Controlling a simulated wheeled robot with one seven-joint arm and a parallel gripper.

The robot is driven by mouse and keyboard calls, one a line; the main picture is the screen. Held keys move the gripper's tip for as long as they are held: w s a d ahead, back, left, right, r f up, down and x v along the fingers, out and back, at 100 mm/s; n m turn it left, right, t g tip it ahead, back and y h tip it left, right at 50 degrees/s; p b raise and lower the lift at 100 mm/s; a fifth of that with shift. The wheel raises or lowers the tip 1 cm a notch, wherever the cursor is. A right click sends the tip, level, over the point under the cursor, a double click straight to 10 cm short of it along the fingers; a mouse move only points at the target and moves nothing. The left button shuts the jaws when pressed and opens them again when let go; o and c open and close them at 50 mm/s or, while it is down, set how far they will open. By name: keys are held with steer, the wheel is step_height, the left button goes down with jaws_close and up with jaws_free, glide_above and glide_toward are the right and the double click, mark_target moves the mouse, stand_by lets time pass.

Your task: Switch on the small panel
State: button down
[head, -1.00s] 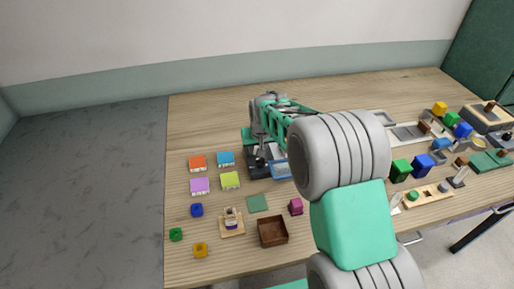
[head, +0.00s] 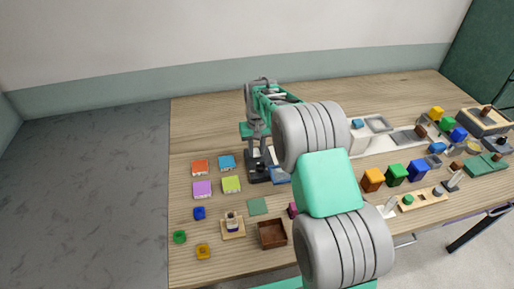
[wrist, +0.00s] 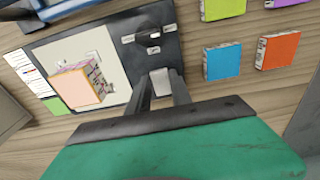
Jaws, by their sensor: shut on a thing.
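The small panel is a dark plate (wrist: 163,18) with a black knob (wrist: 143,38) and several small white labels around it. A cream board with a pink-orange box (wrist: 80,87) adjoins its left side in the wrist view. In the head view the dark plate (head: 257,171) is right of the blue block, partly hidden by my arm. My gripper (wrist: 161,78) is at the plate's lower edge in the wrist view, its fingers closed about a small pale grey piece (wrist: 160,81). Whether that piece belongs to the panel I cannot tell. The gripper (head: 258,152) points down in the head view.
Orange (head: 200,168), blue (head: 227,162), purple (head: 202,189) and lime (head: 231,185) flat blocks lie left of the panel. A brown tray (head: 272,234) and a green square (head: 258,206) are nearer. Coloured blocks and fixtures crowd the right side. The back left tabletop is clear.

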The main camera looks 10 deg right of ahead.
mark_target(257, 155)
steer(key=c, duration=1.2)
jaws_free()
steer(key=shift+o, duration=0.2)
steer(key=shift+r, duration=0.1)
step_height(257, 155, up, 8)
steer(key=b, duration=0.1)
steer(key=shift+s+f+b, duration=0.2)
steer(key=shift+s+b, duration=0.05)
steer(key=shift+b, duration=0.05)
